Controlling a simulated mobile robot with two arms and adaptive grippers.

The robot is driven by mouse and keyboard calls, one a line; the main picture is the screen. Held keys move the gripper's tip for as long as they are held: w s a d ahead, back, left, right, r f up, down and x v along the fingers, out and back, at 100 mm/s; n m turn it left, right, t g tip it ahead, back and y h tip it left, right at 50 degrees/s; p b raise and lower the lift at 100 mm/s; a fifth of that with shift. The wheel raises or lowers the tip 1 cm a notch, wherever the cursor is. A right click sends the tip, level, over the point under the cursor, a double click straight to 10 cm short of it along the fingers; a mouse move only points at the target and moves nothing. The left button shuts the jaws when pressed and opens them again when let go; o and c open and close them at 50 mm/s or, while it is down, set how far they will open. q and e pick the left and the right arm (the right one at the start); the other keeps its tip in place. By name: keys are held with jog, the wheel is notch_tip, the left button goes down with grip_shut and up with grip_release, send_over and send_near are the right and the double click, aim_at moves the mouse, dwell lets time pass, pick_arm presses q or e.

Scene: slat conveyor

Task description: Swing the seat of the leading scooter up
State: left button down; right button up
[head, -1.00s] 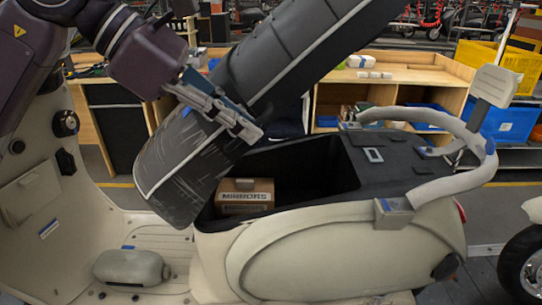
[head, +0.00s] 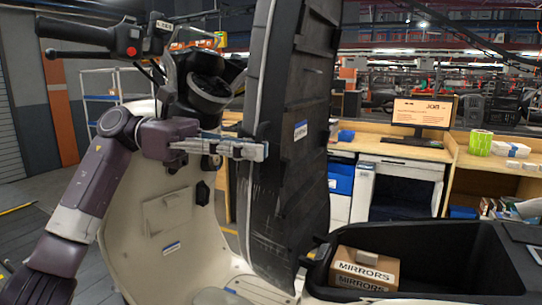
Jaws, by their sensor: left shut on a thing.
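The black seat (head: 292,130) of the cream scooter (head: 165,235) stands nearly upright in the head view, its underside turned to the right. My left gripper (head: 258,150) is at the seat's left edge, about midway up, and is shut on it. Its fingertips are partly hidden against the edge. The open storage bin (head: 440,245) under the seat shows at the lower right, with a cardboard box marked MIRRORS (head: 365,271) in it. My right gripper is not in view.
The scooter's handlebar (head: 90,40) is at the upper left, close to the seat's top. Wooden workbenches (head: 390,150) with a monitor (head: 422,112) stand behind on the right. Open floor (head: 30,225) lies at the far left.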

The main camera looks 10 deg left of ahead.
pick_arm(q)
jog(key=shift+w+a+r, duration=0.1)
jog(key=shift+w+a, duration=0.05)
jog(key=shift+a, duration=0.3)
jog(key=c, duration=2.4)
grip_release()
jog(key=shift+d, duration=0.1)
jog(key=a, duration=0.4)
jog(key=w+a, duration=0.1)
jog(key=a, duration=0.7)
jog(key=shift+w+r, duration=0.15)
